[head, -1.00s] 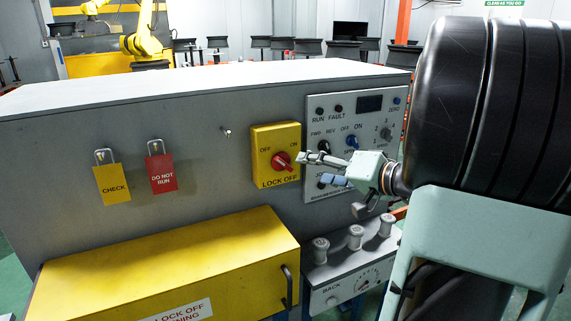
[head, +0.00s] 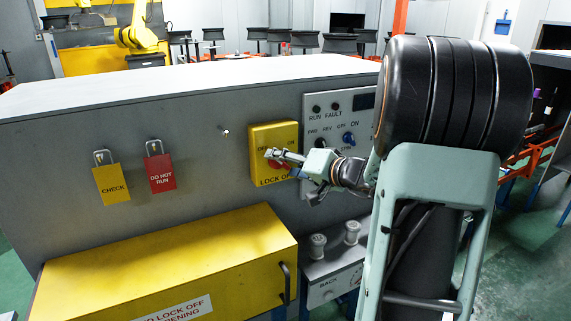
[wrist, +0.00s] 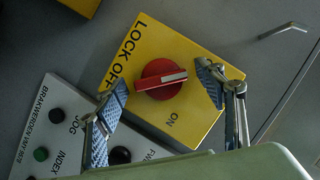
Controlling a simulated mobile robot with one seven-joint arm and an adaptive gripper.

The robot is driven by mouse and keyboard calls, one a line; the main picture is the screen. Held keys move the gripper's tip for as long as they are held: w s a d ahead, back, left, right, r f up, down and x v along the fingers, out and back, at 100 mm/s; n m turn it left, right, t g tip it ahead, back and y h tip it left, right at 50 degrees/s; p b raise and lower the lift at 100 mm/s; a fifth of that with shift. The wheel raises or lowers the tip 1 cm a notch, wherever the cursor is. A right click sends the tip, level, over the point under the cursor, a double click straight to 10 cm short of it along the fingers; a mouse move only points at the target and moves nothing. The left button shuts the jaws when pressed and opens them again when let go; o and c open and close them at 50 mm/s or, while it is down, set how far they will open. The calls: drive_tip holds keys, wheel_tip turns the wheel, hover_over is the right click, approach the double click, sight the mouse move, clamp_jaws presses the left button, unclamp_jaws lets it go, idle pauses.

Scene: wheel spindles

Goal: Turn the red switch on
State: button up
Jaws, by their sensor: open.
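The red switch (wrist: 157,80) is a round knob with a white stripe, mounted on a yellow plate (wrist: 133,64) marked LOCK OFF and ON. In the wrist view the stripe runs nearly level, tilted slightly up to the right. In the head view the yellow plate (head: 259,133) is on the grey cabinet front, and my gripper hides most of the knob. My gripper (head: 272,156) is in front of the plate. In the wrist view my gripper (wrist: 163,76) is open, with one finger on each side of the knob. I see no clear contact.
A control panel (head: 322,102) with small knobs is right of the plate, partly behind my arm. Two padlocks, yellow (head: 112,184) and red (head: 160,173), hang at left. A yellow box (head: 185,262) juts out below. Free room lies before the cabinet's left part.

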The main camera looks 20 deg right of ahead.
drive_tip(key=c, duration=1.2)
drive_tip(key=shift+o, duration=0.2)
drive_tip(key=shift+f+b, duration=0.1)
drive_tip(key=shift+b, duration=0.25)
drive_tip(key=m+b, duration=0.1)
drive_tip(key=b, duration=0.2)
drive_tip(key=shift+f+y, duration=0.3)
drive_tip(key=m+t+y+b, duration=0.1)
drive_tip(key=m+b, duration=0.1)
drive_tip(key=b, duration=0.4)
drive_tip(key=shift+f+m, duration=0.15)
drive_tip(key=shift+m, duration=0.25)
drive_tip(key=m+t+b, duration=0.1)
drive_tip(key=m+b, duration=0.2)
drive_tip(key=m+t+y+b, duration=0.1)
drive_tip(key=m+b, duration=0.1)
drive_tip(key=b, duration=0.2)
drive_tip(key=shift+m, duration=0.4)
drive_tip(key=m+t+b, duration=0.1)
drive_tip(key=m+b, duration=0.2)
drive_tip(key=shift+m+t, duration=0.3)
drive_tip(key=shift+t, duration=0.1)
drive_tip(key=shift+m+t+b, duration=0.5)
drive_tip(key=shift+m+b, duration=0.3)
drive_tip(key=shift+m, duration=1)
drive_tip(key=shift+m+h, duration=0.3)
